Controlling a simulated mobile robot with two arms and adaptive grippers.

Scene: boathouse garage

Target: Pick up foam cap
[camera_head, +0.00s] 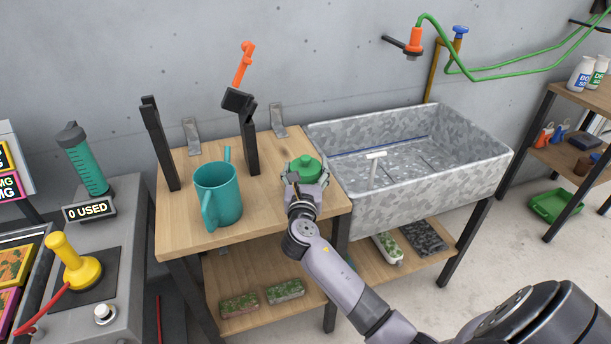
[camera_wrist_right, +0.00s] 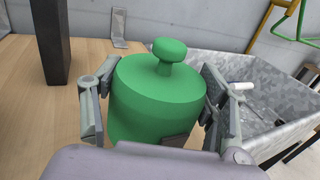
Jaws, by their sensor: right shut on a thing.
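The foam cap is a green round piece with a small knob on top (camera_head: 306,167). It is over the right end of the wooden table, beside the metal sink. In the right wrist view the foam cap (camera_wrist_right: 158,95) fills the middle, between the two fingers. My right gripper (camera_head: 305,177) is shut on the foam cap, with one finger on each side. I cannot tell whether the cap's underside touches the table. My left gripper is not in view.
A teal pitcher (camera_head: 218,193) stands left of the cap on the wooden table (camera_head: 258,225). Dark upright posts (camera_head: 250,147) rise behind. The galvanized sink (camera_head: 400,200) adjoins on the right. A grey console with a yellow joystick (camera_head: 76,268) stands at left.

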